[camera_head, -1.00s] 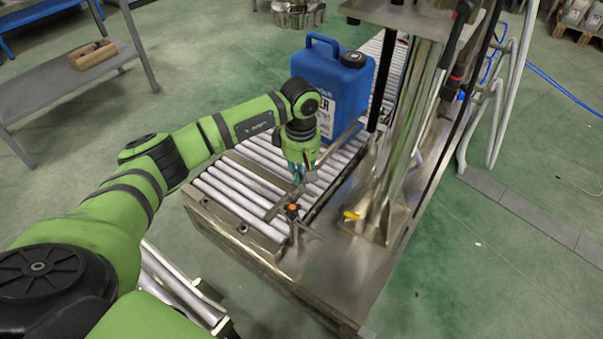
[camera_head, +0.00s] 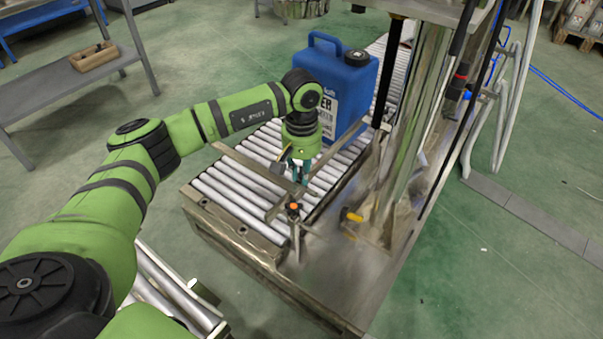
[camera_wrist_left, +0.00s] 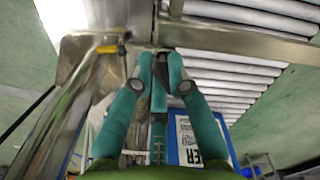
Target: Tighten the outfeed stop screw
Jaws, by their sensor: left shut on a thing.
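The orange-topped screw (camera_head: 294,207) stands upright on a thin post at the near end of the roller conveyor, beside its side rail. My left gripper (camera_head: 302,180) points down just behind and above the screw, close to a flat metal bar (camera_head: 237,158) across the rollers. Its teal fingers (camera_wrist_left: 164,58) converge in the left wrist view and are shut on a slim part between them. That part is mostly hidden, so I cannot tell its full shape. The orange top shows clear of the fingers in the head view. My right gripper is not in view.
A blue canister (camera_head: 337,82) stands on the rollers behind my gripper; it also shows in the left wrist view (camera_wrist_left: 188,140). A metal machine column (camera_head: 405,130) and a yellow handle (camera_head: 352,215) are to the right. A grey bench (camera_head: 70,90) stands at far left.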

